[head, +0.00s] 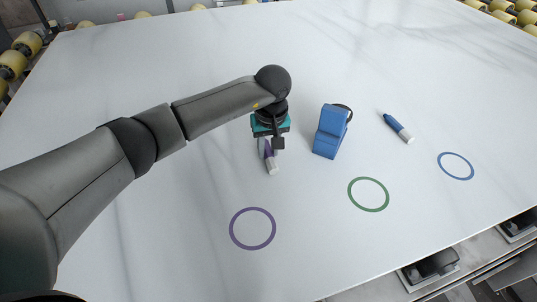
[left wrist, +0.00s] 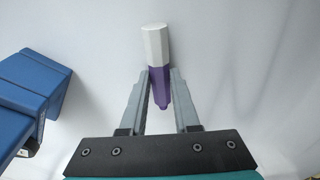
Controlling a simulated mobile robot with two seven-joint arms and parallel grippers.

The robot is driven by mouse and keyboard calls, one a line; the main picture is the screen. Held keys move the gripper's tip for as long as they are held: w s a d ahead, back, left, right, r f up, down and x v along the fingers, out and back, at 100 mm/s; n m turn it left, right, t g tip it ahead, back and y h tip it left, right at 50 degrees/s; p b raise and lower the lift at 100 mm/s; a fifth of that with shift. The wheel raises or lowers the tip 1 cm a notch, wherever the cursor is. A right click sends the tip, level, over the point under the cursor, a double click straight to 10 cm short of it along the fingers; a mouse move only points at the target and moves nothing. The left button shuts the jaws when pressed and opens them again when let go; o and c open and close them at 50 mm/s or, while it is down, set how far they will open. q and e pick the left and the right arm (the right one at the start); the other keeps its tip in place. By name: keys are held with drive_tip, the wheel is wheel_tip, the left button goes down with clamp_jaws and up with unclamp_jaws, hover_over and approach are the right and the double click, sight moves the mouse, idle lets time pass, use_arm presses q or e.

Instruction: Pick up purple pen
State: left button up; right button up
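The purple pen (head: 271,167) lies on the white slab under my left gripper; its white end shows and its purple part is partly hidden. In the left wrist view the pen (left wrist: 156,45) points its white end away from me, with its purple part between the two fingers. My left gripper (left wrist: 160,75) has a finger on each side of the purple part, and I see no clear gap on either side. In the head view my left gripper (head: 266,150) is low over the slab. I cannot tell whether the pen is lifted. My right gripper is not in view.
A blue holder-like object (head: 330,132) stands close to the right of my gripper. A blue pen (head: 397,128) lies farther right. Purple (head: 232,228), green (head: 350,190) and blue (head: 441,161) rings mark the slab (head: 180,60) nearer its front. Its back is clear.

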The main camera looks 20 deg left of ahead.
use_arm(q)
clamp_jaws()
drive_tip(key=shift+r, duration=0.15)
